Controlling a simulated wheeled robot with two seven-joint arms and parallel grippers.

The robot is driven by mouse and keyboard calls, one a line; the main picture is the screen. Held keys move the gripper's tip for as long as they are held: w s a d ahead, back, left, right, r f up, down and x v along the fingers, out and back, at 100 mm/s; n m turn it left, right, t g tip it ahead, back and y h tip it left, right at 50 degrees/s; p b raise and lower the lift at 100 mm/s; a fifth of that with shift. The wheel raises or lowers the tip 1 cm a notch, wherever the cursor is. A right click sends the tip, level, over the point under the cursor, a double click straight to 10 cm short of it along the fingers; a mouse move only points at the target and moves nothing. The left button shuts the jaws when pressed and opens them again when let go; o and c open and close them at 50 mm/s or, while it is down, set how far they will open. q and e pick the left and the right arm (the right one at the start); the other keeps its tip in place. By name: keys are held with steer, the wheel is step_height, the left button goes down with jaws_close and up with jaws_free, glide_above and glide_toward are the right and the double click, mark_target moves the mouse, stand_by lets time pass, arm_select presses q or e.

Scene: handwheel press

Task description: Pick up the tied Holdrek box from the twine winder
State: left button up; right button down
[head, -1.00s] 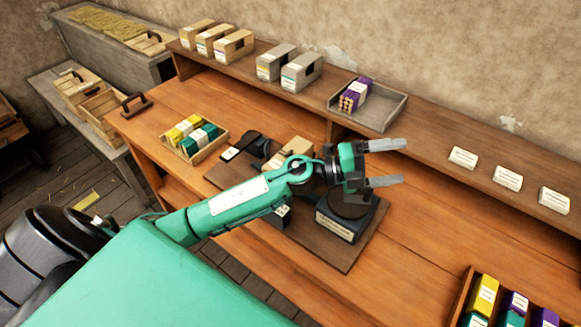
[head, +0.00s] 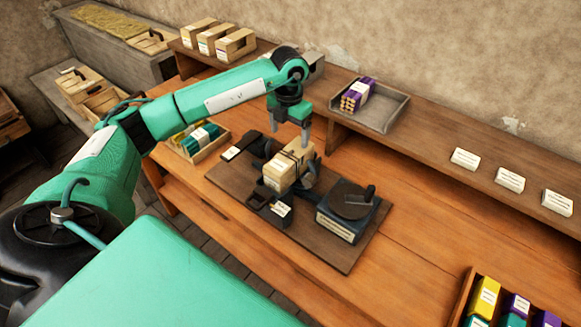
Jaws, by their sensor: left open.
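The tied Holdrek box (head: 279,176) is a tan carton with a pale label and a dark band of twine around it. It rests on the dark twine winder (head: 257,200) on a brown base board. My left gripper (head: 290,131) points down just above and behind the box. Its grey fingers are apart and nothing shows between them. I cannot tell whether the far finger touches the box. My right gripper is not in view.
A dark device with a round top (head: 352,200) stands right of the winder. A raised shelf (head: 425,140) holds cartons, a grey tray (head: 399,106) and label cards.

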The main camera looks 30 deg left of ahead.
mark_target(289, 154)
arm_select(q)
step_height(289, 154, down, 8)
steer(key=p, duration=0.2)
steer(key=shift+f+p, duration=0.15)
steer(key=shift+p, duration=0.15)
step_height(289, 154, down, 4)
steer(key=p, duration=0.3)
steer(key=shift+s+d+f, duration=0.1)
steer(key=shift+f, duration=0.55)
steer(key=shift+c, duration=0.2)
steer(key=c, duration=1.1)
